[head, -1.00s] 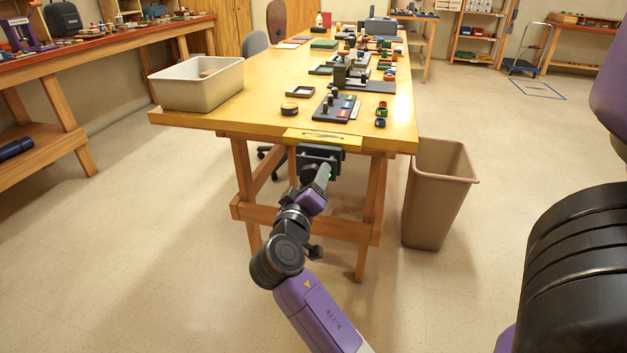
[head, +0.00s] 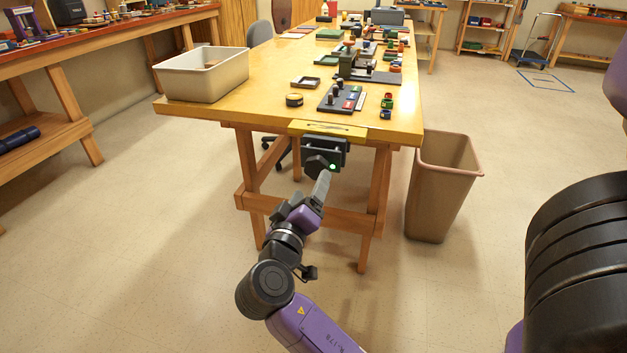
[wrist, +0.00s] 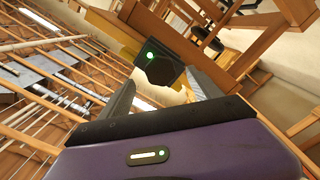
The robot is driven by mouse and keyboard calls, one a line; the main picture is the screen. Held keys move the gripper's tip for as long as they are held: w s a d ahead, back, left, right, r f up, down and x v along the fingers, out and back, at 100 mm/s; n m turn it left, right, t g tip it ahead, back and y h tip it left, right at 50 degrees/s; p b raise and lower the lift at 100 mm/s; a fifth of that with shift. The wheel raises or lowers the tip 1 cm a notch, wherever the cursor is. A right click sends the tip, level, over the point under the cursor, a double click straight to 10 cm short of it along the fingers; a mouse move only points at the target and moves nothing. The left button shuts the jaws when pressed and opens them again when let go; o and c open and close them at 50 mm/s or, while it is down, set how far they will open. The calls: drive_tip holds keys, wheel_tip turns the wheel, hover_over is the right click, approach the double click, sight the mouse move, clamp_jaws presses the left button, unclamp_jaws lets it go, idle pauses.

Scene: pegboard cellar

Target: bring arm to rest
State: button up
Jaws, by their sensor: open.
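My gripper (head: 321,187) is in front of the work table's near end, below the tabletop, with the arm stretched up toward it. In the wrist view its two grey fingers (wrist: 158,80) stand apart with nothing held between them. Ahead of the fingers is a dark block fixture (head: 325,150) with a dark knob and a green light, fixed under the table's front edge. It also shows in the wrist view, with its knob (wrist: 163,67) beyond the fingertips. A gap seems to lie between fingers and knob, but the exact distance is hard to tell.
The wooden table (head: 230,108) carries a cream bin (head: 205,85), a dark tray with small pegs (head: 335,101) and several small coloured parts. A tan waste bin (head: 440,190) stands right of the table legs. The floor on the left is clear.

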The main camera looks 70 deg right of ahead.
drive_tip(key=shift+a, duration=0.25)
idle(0.4)
